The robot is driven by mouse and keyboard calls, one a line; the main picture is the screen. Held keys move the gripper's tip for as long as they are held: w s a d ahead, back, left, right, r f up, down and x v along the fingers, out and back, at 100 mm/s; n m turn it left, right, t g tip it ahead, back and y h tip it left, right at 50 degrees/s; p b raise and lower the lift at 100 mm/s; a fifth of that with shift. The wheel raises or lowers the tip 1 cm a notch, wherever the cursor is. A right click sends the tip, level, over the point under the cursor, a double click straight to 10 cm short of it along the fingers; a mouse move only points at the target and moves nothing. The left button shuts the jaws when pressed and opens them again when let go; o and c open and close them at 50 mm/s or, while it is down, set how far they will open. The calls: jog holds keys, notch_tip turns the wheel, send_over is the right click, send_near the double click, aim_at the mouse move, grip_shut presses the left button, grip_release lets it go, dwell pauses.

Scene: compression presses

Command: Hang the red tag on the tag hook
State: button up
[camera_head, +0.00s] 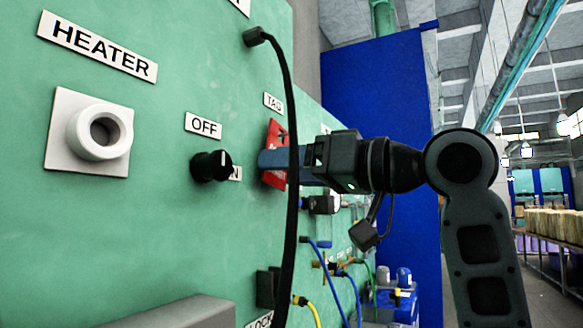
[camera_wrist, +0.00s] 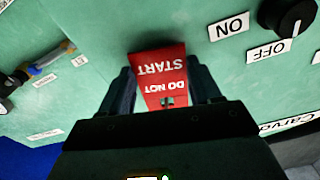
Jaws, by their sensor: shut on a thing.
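The red tag (camera_wrist: 163,72) reads "DO NOT START" and appears upside down in the wrist view. My gripper (camera_wrist: 165,92) is shut on it, with one finger at each side of the tag. In the head view the red tag (camera_head: 274,178) is partly hidden behind my gripper (camera_head: 268,160) and lies close to the green panel, just below the "TAG" label (camera_head: 273,102). The tag hook itself is hidden in both views, so I cannot tell whether the tag touches it.
A black knob (camera_head: 211,166) by the "OFF" label and a white heater socket (camera_head: 100,132) are on the panel at left. A black cable (camera_head: 290,230) hangs in front of the panel, across the view of my gripper. Valves and coloured hoses (camera_head: 335,272) are below.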

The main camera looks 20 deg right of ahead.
jog(key=o, duration=0.9)
jog(key=shift+s, duration=0.1)
jog(key=b+v, duration=0.2)
jog(key=v, duration=0.6)
jog(key=w+d+f+m+t+h, duration=0.1)
jog(key=w+f+m+t+h, duration=0.15)
jog(key=f, duration=0.65)
jog(key=w+f+m+t+h, duration=0.15)
jog(key=f+m, duration=0.25)
jog(key=f, duration=0.5)
jog(key=s+f+m+g+h, duration=0.1)
jog(key=s+f+m+h, duration=0.15)
jog(key=f, duration=0.65)
jog(key=s+f+m+h, duration=0.2)
jog(key=s+f, duration=0.1)
jog(key=f, duration=0.7)
jog(key=s+a+f+n+g+h, duration=0.1)
jog(key=s+a+f+g+h, duration=0.15)
jog(key=s+f, duration=1.1)
jog(key=s+n, duration=0.1)
jog(key=s, duration=0.5)
jog(key=s+n, duration=0.2)
jog(key=s, duration=0.5)
jog(key=s+n+g, duration=0.1)
jog(key=s+n, duration=0.1)
jog(key=s, duration=0.4)
jog(key=shift+s+a+r, duration=0.35)
jog(key=shift+s+a, duration=0.05)
